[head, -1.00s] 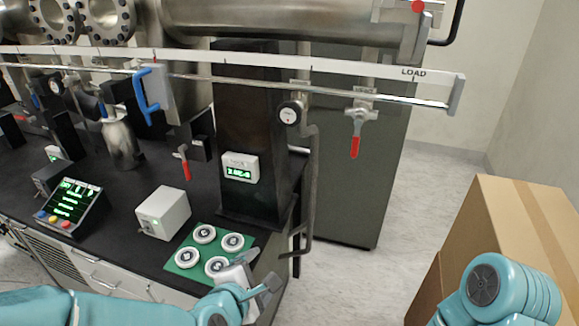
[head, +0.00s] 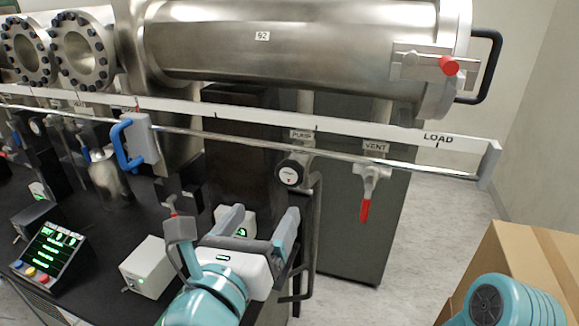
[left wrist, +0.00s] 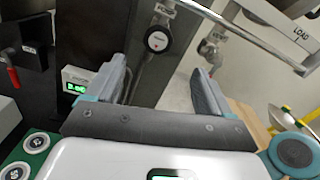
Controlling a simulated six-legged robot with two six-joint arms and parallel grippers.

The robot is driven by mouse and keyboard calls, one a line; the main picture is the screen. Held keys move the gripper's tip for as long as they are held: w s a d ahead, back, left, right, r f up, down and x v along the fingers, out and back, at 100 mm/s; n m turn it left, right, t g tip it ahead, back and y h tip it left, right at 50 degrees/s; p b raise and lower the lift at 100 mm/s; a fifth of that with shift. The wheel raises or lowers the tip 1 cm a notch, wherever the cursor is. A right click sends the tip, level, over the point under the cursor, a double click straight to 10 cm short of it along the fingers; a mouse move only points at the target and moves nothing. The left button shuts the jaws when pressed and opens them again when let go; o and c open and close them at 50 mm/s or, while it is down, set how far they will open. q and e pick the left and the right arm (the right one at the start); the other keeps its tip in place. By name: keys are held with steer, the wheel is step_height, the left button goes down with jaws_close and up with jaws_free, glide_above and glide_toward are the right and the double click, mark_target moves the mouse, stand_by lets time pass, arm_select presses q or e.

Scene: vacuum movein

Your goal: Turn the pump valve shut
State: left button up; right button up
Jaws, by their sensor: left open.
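A round valve knob (head: 290,173) with a white face and dark rim sits on a pipe below the rail, under a small label that seems to read PUMP. The same knob shows at top centre in the left wrist view (left wrist: 157,40). My left gripper (head: 262,222) is open and empty, fingers spread and pointing toward the pipes, below and in front of the knob and apart from it. In the left wrist view the knob appears beyond the gap between the fingers (left wrist: 160,78). My right gripper is out of view.
A red-handled VENT valve (head: 366,208) hangs right of the knob. A long rail (head: 330,155) with a blue handle (head: 127,145) runs above. A small readout box (left wrist: 77,80) stands behind the left finger. A cardboard box (head: 530,265) is at lower right.

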mark_target(289, 175)
arm_select(q)
steer(key=p+x, duration=0.2)
steer(key=x, duration=0.5)
steer(key=p+x, duration=0.2)
steer(key=x, duration=0.5)
steer(key=shift+a+f, duration=0.15)
steer(key=shift+f, duration=0.05)
steer(key=shift+s, duration=0.1)
